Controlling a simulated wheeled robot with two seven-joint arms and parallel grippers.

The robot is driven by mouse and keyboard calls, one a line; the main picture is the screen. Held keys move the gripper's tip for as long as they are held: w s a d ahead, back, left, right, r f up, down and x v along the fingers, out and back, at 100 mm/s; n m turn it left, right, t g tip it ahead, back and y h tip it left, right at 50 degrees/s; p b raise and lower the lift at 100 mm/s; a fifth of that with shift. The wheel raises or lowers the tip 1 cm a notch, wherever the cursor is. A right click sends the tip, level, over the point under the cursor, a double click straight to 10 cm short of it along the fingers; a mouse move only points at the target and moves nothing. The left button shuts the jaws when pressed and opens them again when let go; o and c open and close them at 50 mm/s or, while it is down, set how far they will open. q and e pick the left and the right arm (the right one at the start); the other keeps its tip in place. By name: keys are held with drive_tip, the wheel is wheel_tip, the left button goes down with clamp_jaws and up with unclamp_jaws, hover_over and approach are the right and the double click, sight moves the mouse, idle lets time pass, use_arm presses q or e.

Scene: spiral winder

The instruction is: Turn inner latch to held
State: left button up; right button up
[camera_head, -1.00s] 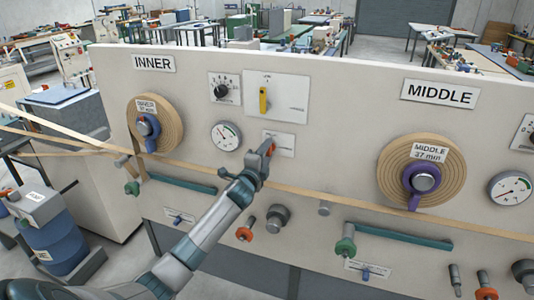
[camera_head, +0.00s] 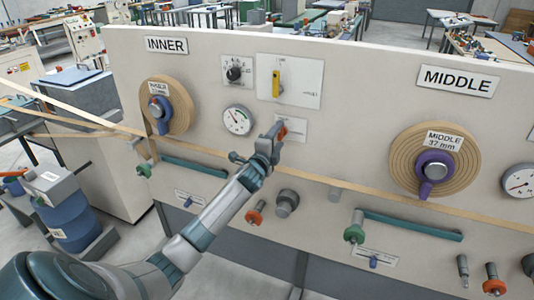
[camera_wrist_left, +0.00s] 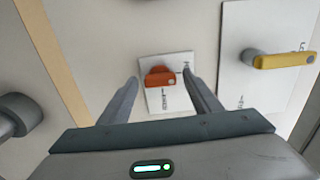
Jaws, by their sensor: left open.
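An orange knob (camera_wrist_left: 159,76) sits on a small white plate (camera_wrist_left: 168,98) in the left wrist view; I take it for the inner latch, but the lettering is too small to read. In the head view the plate (camera_head: 293,129) is on the panel right of the inner gauge. My left gripper (camera_head: 276,132) is in front of it and hides part of it. In the left wrist view the left gripper (camera_wrist_left: 160,78) is open, its fingers on either side of the orange knob. I cannot tell whether they touch it. My right gripper is not in view.
A yellow lever (camera_head: 276,83) is on a larger plate (camera_head: 305,85) just above. The inner spool (camera_head: 181,108) and gauge (camera_head: 237,120) are to the left. A tan strip (camera_head: 380,193) runs across the panel below. The middle spool (camera_head: 410,160) is to the right.

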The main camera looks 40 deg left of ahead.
use_arm(q)
drive_tip(key=b+v, duration=0.4)
drive_tip(key=v, duration=1.3)
drive_tip(key=shift+f, duration=0.1)
